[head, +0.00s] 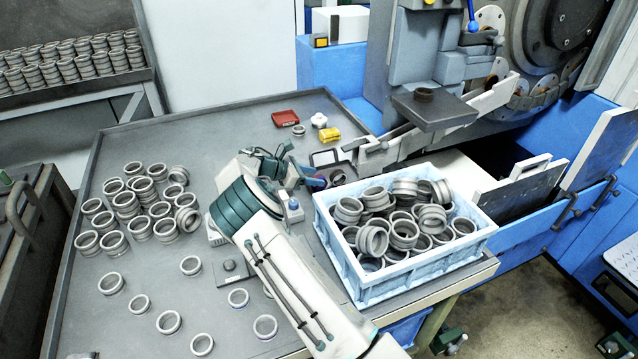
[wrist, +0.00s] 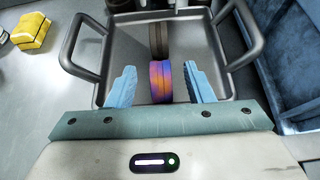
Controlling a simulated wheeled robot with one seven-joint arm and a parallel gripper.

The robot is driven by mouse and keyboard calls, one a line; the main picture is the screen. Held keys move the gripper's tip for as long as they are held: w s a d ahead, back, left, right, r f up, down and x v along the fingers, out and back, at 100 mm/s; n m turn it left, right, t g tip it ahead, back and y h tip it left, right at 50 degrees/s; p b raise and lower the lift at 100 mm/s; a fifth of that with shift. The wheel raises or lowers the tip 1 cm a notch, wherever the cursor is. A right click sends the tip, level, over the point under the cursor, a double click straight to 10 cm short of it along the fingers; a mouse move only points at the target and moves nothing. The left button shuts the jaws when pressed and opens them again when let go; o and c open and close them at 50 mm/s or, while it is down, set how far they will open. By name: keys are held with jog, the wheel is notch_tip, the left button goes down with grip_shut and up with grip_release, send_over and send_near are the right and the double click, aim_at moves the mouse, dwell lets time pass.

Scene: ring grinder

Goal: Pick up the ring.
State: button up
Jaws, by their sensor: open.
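A ring (wrist: 160,80) with purple and orange colouring stands on edge in a grey tray (wrist: 125,40) in the wrist view. My gripper (wrist: 160,86) is open, with one blue finger on each side of this ring and a visible gap on both sides. A second, brownish ring (wrist: 159,42) stands just beyond it in the tray. In the head view my gripper (head: 312,182) is over the table, left of the blue crate; my arm hides much of the tray there.
A blue crate (head: 393,279) full of rings stands close on the right. Many loose rings (head: 140,205) lie on the table (head: 225,155) at left. A yellow item (head: 330,134) and a red dish (head: 285,118) lie behind. The grinder (head: 440,70) stands at back right. The tray has raised handles (wrist: 85,48).

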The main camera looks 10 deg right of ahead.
grip_shut()
jog(key=shift+r, duration=0.15)
